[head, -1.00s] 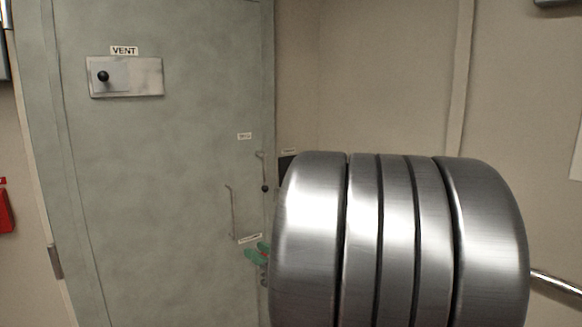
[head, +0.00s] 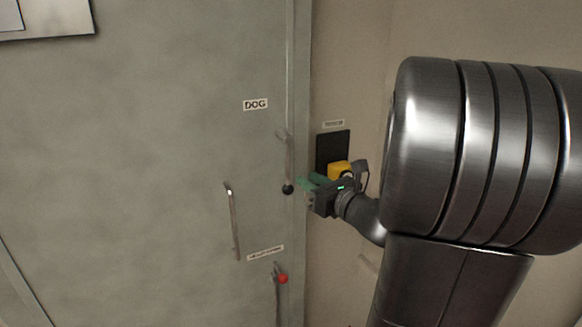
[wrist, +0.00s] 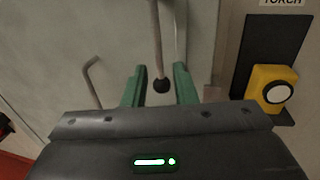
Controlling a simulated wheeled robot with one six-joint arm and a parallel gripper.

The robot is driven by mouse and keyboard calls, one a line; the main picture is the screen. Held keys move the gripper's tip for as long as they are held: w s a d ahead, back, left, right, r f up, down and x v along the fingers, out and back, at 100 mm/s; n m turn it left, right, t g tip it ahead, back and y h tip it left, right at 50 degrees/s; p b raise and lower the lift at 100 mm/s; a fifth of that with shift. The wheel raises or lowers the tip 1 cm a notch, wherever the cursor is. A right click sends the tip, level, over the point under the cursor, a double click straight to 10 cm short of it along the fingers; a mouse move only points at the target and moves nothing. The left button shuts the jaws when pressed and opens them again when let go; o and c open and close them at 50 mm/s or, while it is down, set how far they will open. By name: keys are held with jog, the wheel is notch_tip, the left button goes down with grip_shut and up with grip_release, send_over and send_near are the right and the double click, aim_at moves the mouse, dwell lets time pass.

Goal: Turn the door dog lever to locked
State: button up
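My gripper (head: 308,181) is open just right of the knob in the head view. In the wrist view my gripper (wrist: 160,88) has its fingers spread either side of the knob. I cannot tell how deep the knob sits between them.
A vertical door handle (head: 233,222) is left of the lever. A red-knobbed lever (head: 281,280) sits below, under another label. A vent plate (head: 45,18) is at upper left.

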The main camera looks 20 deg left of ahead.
aim_at(288, 184)
jog(key=p+x, duration=0.1)
jog(key=x, duration=0.8)
jog(key=shift+a, duration=0.1)
jog(key=shift+c, duration=0.5)
grip_shut()
